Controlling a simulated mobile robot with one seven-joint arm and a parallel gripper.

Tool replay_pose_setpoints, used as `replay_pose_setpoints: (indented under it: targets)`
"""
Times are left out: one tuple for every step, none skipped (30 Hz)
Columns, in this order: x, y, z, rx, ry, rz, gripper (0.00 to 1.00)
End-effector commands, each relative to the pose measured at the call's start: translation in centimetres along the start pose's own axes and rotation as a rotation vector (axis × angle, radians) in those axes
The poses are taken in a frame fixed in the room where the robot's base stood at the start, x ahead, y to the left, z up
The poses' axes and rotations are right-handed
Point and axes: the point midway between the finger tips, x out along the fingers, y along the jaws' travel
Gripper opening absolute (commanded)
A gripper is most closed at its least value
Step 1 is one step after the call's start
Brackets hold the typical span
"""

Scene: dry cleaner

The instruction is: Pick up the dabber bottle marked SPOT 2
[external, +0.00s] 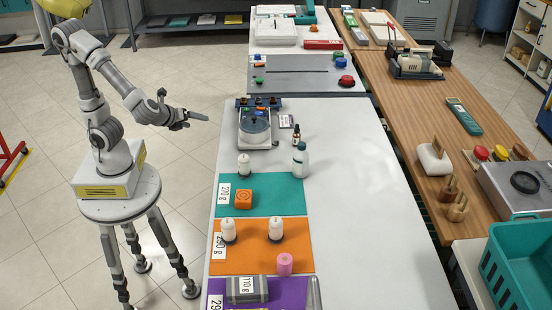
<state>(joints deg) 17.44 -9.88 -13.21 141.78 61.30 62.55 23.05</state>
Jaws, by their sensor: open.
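Several small white bottles that may be the dabber bottles stand upright. My gripper (196,120) is open and empty, off the white table's left side, apart from all bottles.
The white table (355,200) is clear on its right half. A scale-like device with a round pan (255,128) stands near my gripper. An orange block (243,199), pink cylinder (285,264) and grey block (247,289) sit on the mats. A wooden counter (425,110) runs along the right.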

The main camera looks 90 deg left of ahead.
Motion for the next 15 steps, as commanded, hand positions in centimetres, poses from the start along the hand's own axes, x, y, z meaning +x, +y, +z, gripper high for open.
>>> replay_pose_setpoints:
  targets:
    - [0.8, -0.2, -2.6, 0.120, -0.010, -0.040, 0.86]
    - [0.9, -0.5, -3.7, 0.187, -0.021, -0.070, 0.86]
    - [1.2, -0.9, -5.2, 0.273, -0.036, -0.109, 0.86]
    - [1.2, -1.2, -6.3, 0.336, -0.047, -0.141, 0.86]
    - [1.3, -1.6, -7.4, 0.394, -0.058, -0.171, 0.86]
    - [1.3, -1.9, -8.8, 0.467, -0.073, -0.210, 0.86]
    - [1.2, -2.1, -9.8, 0.517, -0.084, -0.238, 0.86]
    - [1.2, -2.3, -10.7, 0.561, -0.094, -0.263, 0.86]
    - [1.1, -2.5, -11.8, 0.613, -0.105, -0.295, 0.86]
    - [1.0, -2.6, -12.5, 0.647, -0.113, -0.316, 0.86]
    - [0.9, -2.8, -13.1, 0.677, -0.120, -0.335, 0.86]
    - [0.8, -2.9, -13.7, 0.707, -0.128, -0.354, 0.86]
    - [0.7, -3.0, -14.1, 0.725, -0.133, -0.367, 0.86]
    - [0.7, -3.0, -14.4, 0.737, -0.136, -0.375, 0.86]
    - [0.7, -3.1, -14.6, 0.749, -0.140, -0.384, 0.86]
